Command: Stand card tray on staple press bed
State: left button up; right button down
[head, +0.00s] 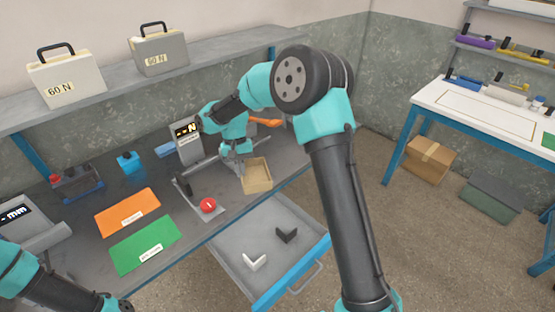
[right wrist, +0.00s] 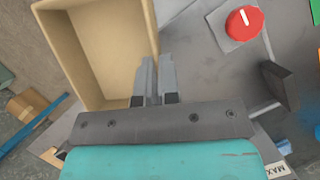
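The card tray (head: 268,184) is a tan open box at the right part of the dark bench, near its front edge. It fills the upper left of the right wrist view (right wrist: 85,102). My right gripper (head: 239,160) is at its left rear side. A grey device with a lit N display (head: 187,133) stands behind; my right arm partly covers that area, and I cannot clearly make out the press bed. My left gripper (head: 116,303) is at the bottom left, partly cut off.
A red knob (head: 208,205) on a grey plate and a black upright piece (head: 183,185) stand left of the tray. Orange (head: 127,212) and green (head: 146,245) mats lie further left. An open drawer (head: 225,252) juts out below the bench front.

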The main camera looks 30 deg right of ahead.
aim_at(265, 171)
jog(key=d+f+n+h, duration=0.1)
jog(key=d+n, duration=0.1)
jog(key=s+d+f+n+h, duration=0.1)
jog(key=d+n, duration=0.2)
jog(key=d+f+n+h, duration=0.1)
jog(key=d+n, duration=0.1)
jog(key=d, duration=0.1)
jog(key=shift+s+n, duration=0.2)
jog(key=shift+n, duration=0.1)
jog(key=s+d+f+n+t+h, duration=0.2)
jog(key=s+d+f+n+t, duration=0.1)
jog(key=n, duration=1.3)
jog(key=shift+d+f+t+h, duration=0.15)
jog(key=shift+d+t+h, duration=0.3)
jog(key=shift+t, duration=0.75)
jog(key=shift+d, duration=0.2)
jog(key=w+d, duration=0.2)
jog(key=w, duration=0.2)
jog(key=w+d+f, duration=0.1)
jog(key=w+d, duration=0.2)
jog(key=w, duration=0.1)
jog(key=w+d, duration=0.3)
jog(key=w, duration=0.2)
jog(key=shift+f, duration=0.25)
jog(key=shift+w, duration=0.2)
jog(key=shift+w+d+f, duration=0.1)
jog(key=shift+f, duration=1.65)
